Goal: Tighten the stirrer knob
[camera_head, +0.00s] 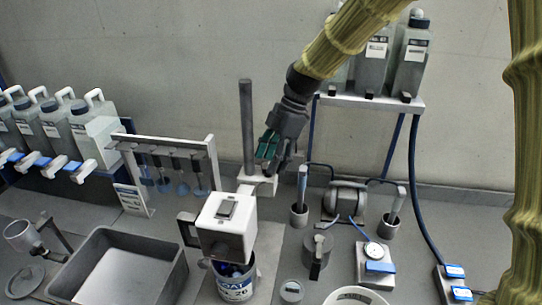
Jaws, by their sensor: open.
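The stirrer has a white motor head (226,228) held over a labelled can (236,287), next to a grey upright post (246,125). A pale clamp block (258,184) sits low on the post, behind the head. I cannot clearly make out the knob; my gripper may hide part of it. My gripper (271,162) has dark jaws with green pads and points down, just right of the post and just above the clamp block. It is open, and nothing shows between its jaws. Whether it touches the block cannot be told.
A rack of hanging tools (170,150) stands left of the post. A grey tray (120,270) lies at the front left. A pump (346,198) with hoses and a shelf of bottles (370,100) are on the right. Several jugs (90,125) line the far left.

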